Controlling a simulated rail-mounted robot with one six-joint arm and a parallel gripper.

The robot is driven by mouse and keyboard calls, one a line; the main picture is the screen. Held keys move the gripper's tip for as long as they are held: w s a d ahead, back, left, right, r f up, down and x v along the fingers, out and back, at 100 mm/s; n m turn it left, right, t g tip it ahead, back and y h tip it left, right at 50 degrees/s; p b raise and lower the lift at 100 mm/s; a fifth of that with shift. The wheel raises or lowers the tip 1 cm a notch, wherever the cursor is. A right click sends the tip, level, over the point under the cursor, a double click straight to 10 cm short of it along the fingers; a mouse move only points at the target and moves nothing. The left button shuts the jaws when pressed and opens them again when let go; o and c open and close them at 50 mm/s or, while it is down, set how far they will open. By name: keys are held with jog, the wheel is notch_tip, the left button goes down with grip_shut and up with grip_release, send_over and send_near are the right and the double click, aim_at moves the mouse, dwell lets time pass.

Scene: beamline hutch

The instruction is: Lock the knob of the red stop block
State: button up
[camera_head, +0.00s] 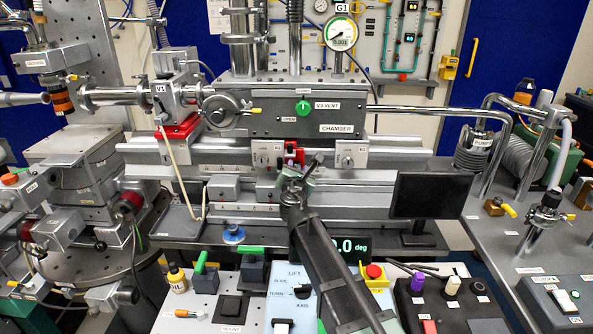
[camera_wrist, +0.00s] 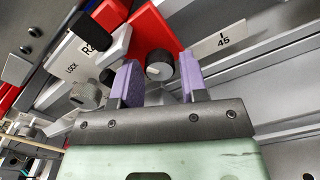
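The red stop block (camera_wrist: 150,28) fills the top middle of the wrist view. It also shows in the head view (camera_head: 292,154), on the rail below the chamber. A small dark knob (camera_wrist: 160,64) with a pale line on its grey face stands out from the block. My gripper (camera_wrist: 159,80) is open, with one purple-padded finger on each side of the knob. The left finger looks close to the knob; a small gap shows at the right. I cannot tell whether either touches. In the head view my gripper (camera_head: 297,178) is small and partly hidden by my arm.
In the wrist view, a grey knob (camera_wrist: 88,95) by a LOCK label sits left of my fingers, and a 45 label (camera_wrist: 224,38) lies right. In the head view, a dark monitor (camera_head: 431,195) stands right of my arm, and the chamber (camera_head: 290,110) is above.

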jog(key=shift+c, duration=0.2)
jog(key=c, duration=0.6)
jog(key=shift+m, duration=0.8)
jog(key=o, duration=0.6)
jog(key=shift+o, duration=0.2)
